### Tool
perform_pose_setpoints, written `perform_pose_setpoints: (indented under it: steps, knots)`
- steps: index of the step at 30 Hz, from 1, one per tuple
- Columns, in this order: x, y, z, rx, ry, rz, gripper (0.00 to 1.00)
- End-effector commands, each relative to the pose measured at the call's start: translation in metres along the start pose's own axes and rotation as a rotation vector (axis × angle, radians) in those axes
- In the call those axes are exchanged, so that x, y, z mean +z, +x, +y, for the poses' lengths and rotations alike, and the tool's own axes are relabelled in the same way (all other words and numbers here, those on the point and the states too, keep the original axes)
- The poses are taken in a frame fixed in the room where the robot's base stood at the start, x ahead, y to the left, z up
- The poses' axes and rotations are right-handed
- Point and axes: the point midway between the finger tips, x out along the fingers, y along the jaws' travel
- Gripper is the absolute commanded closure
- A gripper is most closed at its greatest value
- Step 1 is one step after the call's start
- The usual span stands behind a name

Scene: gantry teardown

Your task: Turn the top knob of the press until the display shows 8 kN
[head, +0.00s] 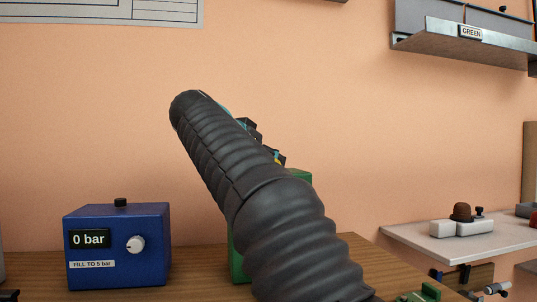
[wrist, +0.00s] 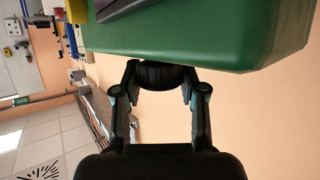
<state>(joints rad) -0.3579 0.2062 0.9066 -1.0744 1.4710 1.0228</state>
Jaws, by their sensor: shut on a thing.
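The press is a green body (wrist: 230,30) filling the top of the wrist view. In the head view, only parts of the green press (head: 300,178) show behind my arm. Its top knob (wrist: 166,76) is black and ribbed and sticks out from the green face. My gripper (wrist: 160,72) is shut on this knob, one finger on each side of it. In the head view, my arm hides most of the gripper and the knob. The press display cannot be read in either view; a dark panel (wrist: 122,8) shows only at the top edge of the wrist view.
A blue box (head: 118,265) with a white dial and a "0 bar" display stands on the wooden bench (head: 200,268) to the left. A grey shelf (head: 470,38) labelled GREEN hangs upper right. A light side table (head: 410,236) at right carries small items.

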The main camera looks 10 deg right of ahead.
Motion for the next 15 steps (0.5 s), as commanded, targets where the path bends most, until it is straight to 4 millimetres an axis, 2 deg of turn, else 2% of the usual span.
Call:
perform_pose_setpoints:
  steps: [6,15]
  knots:
    - [0.0007,0.0008,-0.0017,0.12,0.048,-0.002,0.94]
    - [0.0014,0.0009,-0.0008,0.2,0.081,-0.004,0.94]
